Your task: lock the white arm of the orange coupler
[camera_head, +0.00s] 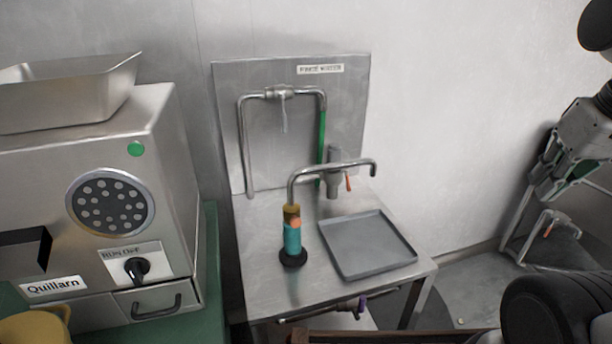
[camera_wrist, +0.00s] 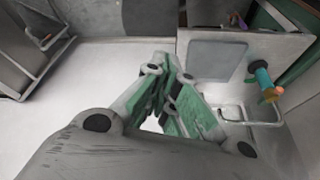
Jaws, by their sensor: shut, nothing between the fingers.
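A teal cylinder (camera_head: 292,238) with an orange-brown collar, likely the orange coupler (camera_head: 291,212), stands upright on a black foot on the steel bench. A small orange knob sticks out at its side, and a bent steel pipe rises from its top. No white arm can be made out on it. The teal cylinder (camera_wrist: 262,76) and its orange end (camera_wrist: 272,94) also show in the wrist view, at the right. My gripper (camera_wrist: 168,78) is shut and empty, with green finger pads, well apart from the coupler. In the head view my gripper (camera_head: 560,170) is at the far right.
A grey tray (camera_head: 366,244) lies right of the coupler. An orange-handled tap (camera_head: 348,181) stands behind it, before a metal backboard (camera_head: 225,120) with a pipe and pale hanging lever (camera_head: 283,115). A grinder (camera_head: 180,140) stands left. The floor to the right looks partly clear.

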